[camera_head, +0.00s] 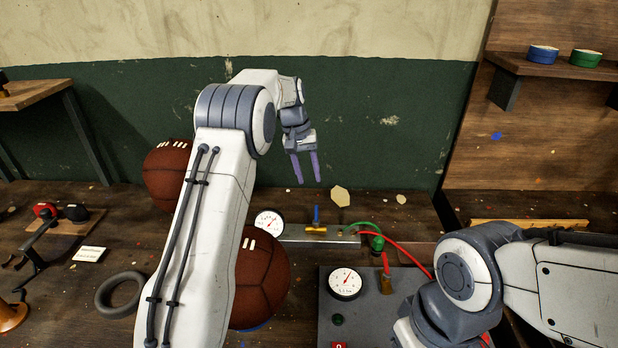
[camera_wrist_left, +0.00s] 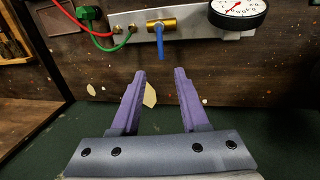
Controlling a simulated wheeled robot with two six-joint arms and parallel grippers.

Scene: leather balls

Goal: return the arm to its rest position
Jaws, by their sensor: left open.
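My left gripper (camera_head: 305,168) is raised above the back of the bench, its two purple fingers pointing down, open and empty. In the left wrist view its fingers (camera_wrist_left: 160,82) stand apart with nothing between them. My left arm crosses the head view from the bottom and partly hides two brown leather balls. One ball (camera_head: 166,172) is at the back left, and the other ball (camera_head: 262,275) is in front of it to the right. My right arm comes in from the right, but its gripper does not show.
A metal bar with a brass valve and blue lever (camera_head: 316,229) lies below the left gripper. Gauges (camera_head: 345,283) and red and green hoses (camera_head: 405,255) are nearby. A dark ring (camera_head: 122,295) lies at the left. A shelf (camera_head: 560,66) holds blue and green rolls.

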